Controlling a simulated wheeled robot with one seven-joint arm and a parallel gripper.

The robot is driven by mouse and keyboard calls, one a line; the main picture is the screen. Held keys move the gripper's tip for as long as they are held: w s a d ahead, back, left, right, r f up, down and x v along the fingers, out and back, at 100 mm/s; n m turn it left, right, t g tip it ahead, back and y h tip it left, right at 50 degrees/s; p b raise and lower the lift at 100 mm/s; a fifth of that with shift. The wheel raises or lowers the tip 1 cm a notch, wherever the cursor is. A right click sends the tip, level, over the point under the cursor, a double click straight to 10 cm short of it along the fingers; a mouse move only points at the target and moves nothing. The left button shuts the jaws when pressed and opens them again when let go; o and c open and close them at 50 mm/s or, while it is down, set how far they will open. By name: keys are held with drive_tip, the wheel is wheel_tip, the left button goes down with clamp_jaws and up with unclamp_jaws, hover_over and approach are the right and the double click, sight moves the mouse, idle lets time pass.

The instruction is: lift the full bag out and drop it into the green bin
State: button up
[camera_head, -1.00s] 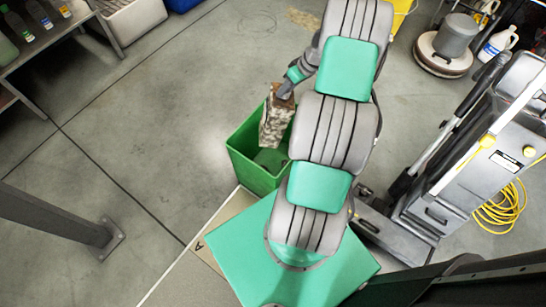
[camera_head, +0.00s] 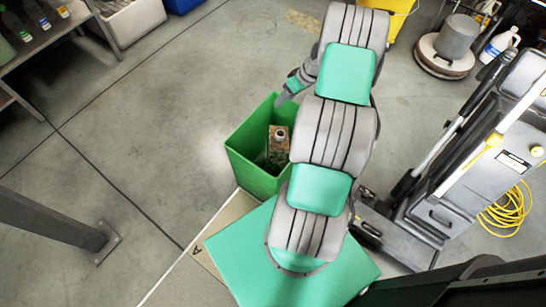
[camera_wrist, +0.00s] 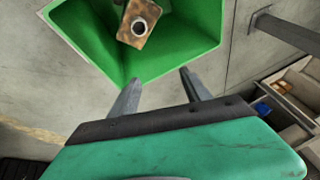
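The full bag (camera_head: 278,149) is brown and mottled, with a round grey collar on top. It is inside the green bin (camera_head: 243,163), apart from my gripper. In the wrist view the bag (camera_wrist: 131,35) shows its top and collar, within the walls of the green bin (camera_wrist: 185,45). My gripper (camera_head: 281,98) is above the bin's far rim in the head view. In the wrist view my gripper (camera_wrist: 158,80) has its two fingers spread with nothing between them. The bag's lower part is hidden.
A floor machine (camera_head: 480,190) with a yellow cord (camera_head: 507,208) stands to the right. A yellow bucket (camera_head: 401,20) and a round scrubber (camera_head: 444,60) are at the back. A steel post (camera_head: 50,220) stands at the left. Floor left of the bin is clear.

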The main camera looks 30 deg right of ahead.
drive_tip(key=shift+o, duration=0.5)
drive_tip(key=shift+f, duration=0.15)
drive_tip(key=p+v, duration=0.1)
drive_tip(key=v, duration=0.7)
